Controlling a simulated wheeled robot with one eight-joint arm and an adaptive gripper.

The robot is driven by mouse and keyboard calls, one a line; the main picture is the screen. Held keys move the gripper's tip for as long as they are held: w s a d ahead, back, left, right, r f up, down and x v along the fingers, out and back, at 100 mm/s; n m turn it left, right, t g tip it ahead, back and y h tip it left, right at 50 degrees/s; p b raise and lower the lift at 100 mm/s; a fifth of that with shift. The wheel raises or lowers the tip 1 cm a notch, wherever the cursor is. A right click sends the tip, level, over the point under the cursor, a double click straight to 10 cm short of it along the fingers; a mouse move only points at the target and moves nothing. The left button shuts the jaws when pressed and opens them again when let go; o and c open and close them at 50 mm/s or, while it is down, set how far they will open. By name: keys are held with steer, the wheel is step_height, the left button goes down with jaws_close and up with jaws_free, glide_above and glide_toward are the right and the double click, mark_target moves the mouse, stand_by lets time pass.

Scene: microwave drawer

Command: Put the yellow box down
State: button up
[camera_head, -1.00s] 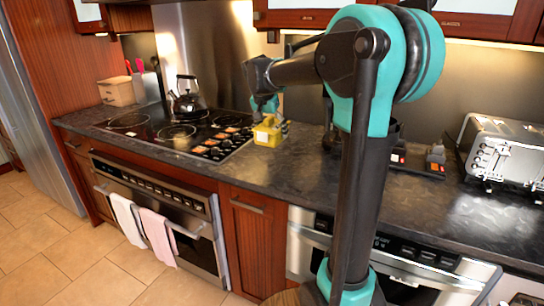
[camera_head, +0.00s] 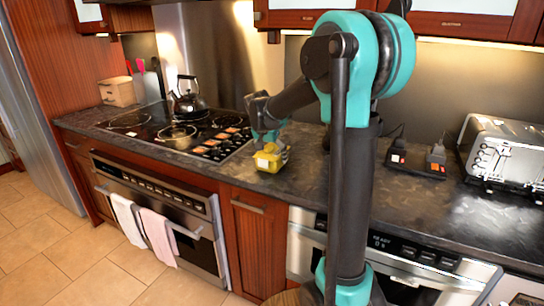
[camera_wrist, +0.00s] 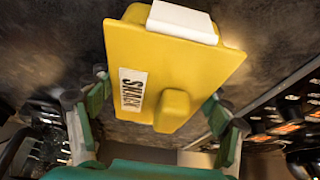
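The yellow box (camera_head: 270,158) is a small block with a white patch on top, over the dark counter just right of the cooktop. In the wrist view the yellow box (camera_wrist: 170,65) fills the upper middle, with a "SHACK" label, a white piece at its far end and a raised yellow knob. My gripper (camera_head: 268,137) is above and behind it. I cannot tell whether the box's underside touches the counter.
The cooktop (camera_head: 190,133) with a kettle (camera_head: 187,102) lies left of the box. A dark tray (camera_head: 415,167) with small items and a toaster (camera_head: 503,150) stand to the right. The counter (camera_head: 300,175) right of the box is bare; its front edge is near.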

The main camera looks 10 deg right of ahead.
steer(key=o, duration=0.4)
steer(key=shift+c, duration=0.2)
steer(key=shift+r, duration=0.1)
steer(key=v, duration=1.2)
